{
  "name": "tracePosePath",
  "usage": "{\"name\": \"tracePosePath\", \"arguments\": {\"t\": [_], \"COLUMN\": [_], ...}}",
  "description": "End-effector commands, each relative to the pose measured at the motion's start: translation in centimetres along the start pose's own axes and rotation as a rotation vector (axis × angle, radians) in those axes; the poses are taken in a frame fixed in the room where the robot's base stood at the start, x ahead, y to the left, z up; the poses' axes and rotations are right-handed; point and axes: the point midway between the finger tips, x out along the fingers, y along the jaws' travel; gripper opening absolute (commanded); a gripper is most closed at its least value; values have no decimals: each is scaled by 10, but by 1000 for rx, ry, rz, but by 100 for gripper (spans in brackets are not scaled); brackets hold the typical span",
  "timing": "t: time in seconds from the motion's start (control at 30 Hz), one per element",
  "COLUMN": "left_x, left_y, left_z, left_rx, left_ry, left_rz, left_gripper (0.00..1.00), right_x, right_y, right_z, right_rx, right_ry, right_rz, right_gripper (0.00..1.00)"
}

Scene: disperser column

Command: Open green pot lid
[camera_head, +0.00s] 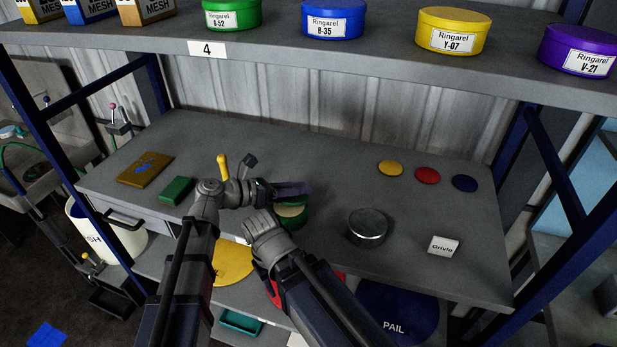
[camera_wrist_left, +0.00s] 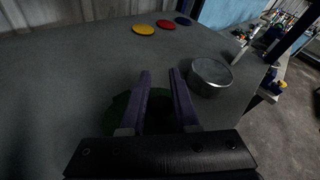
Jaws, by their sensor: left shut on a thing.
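The green pot (camera_head: 304,219) stands on the grey shelf board near its middle, partly behind my arms. A cream patch shows on it; I cannot tell whether it is a label or the inside. My left gripper (camera_head: 292,190) is at the top of the pot, its purple-grey fingers shut on the green lid. In the left wrist view, the fingers (camera_wrist_left: 162,95) stand a little apart with the dark green lid (camera_wrist_left: 120,106) between and beside them. The lid's exact height over the pot is hidden. My right arm crosses low in front; its gripper does not show.
A round metal tin (camera_head: 367,226) stands right of the pot, with a white "Grivio" card (camera_head: 443,246) farther right. Yellow (camera_head: 390,168), red (camera_head: 427,175) and blue (camera_head: 464,183) discs lie at the back right. A green block (camera_head: 177,190) lies left. Labelled pots line the upper shelf.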

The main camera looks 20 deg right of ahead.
Motion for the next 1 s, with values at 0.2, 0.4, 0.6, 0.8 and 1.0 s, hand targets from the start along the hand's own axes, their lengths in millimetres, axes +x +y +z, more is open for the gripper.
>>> {"name": "tracePosePath", "arguments": {"t": [0.2, 0.4, 0.6, 0.8, 1.0], "left_x": [6, 13, 21, 29, 35], "left_y": [5, 12, 21, 28, 34], "left_z": [21, 29, 34, 37, 37], "left_rx": [-143, -277, -410, -529, -625], "left_ry": [147, 281, 415, 536, 631], "left_rz": [-6, -6, -5, -6, -4], "left_gripper": [0, 0, 0, 0, 0], "right_x": [-44, -69, -88, -98, -102], "right_y": [4, 6, 8, 9, 9], "right_z": [2, 4, 6, 6, 7], "right_rx": [3, 1, -2, 1, 4], "right_ry": [-1, -2, -3, -3, -4], "right_rz": [-1, -1, -1, -1, -2], "right_gripper": [50, 50, 50, 50, 50]}}
